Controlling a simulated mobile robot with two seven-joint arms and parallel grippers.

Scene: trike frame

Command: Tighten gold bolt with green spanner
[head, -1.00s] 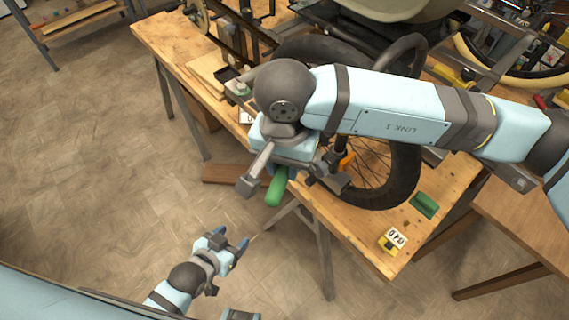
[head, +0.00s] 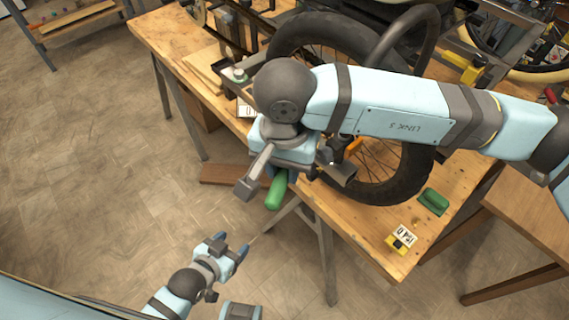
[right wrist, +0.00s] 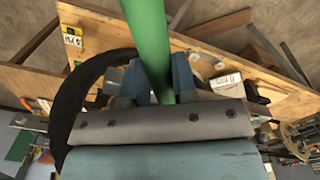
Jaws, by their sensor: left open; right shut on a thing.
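The green spanner (head: 276,192) shows as a green handle below my right gripper (head: 284,174), past the front edge of the workbench. In the right wrist view the green shaft (right wrist: 149,35) runs between the two blue fingers of my right gripper (right wrist: 160,80), which are shut on it. The spanner's working end is not visible. My left gripper (head: 231,247) is open and empty, low over the floor in front of the bench. I cannot make out the gold bolt in either view. The trike's black wheel (head: 400,190) stands behind my right arm.
Open floor lies left of the bench. Another table (head: 520,225) stands at the right.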

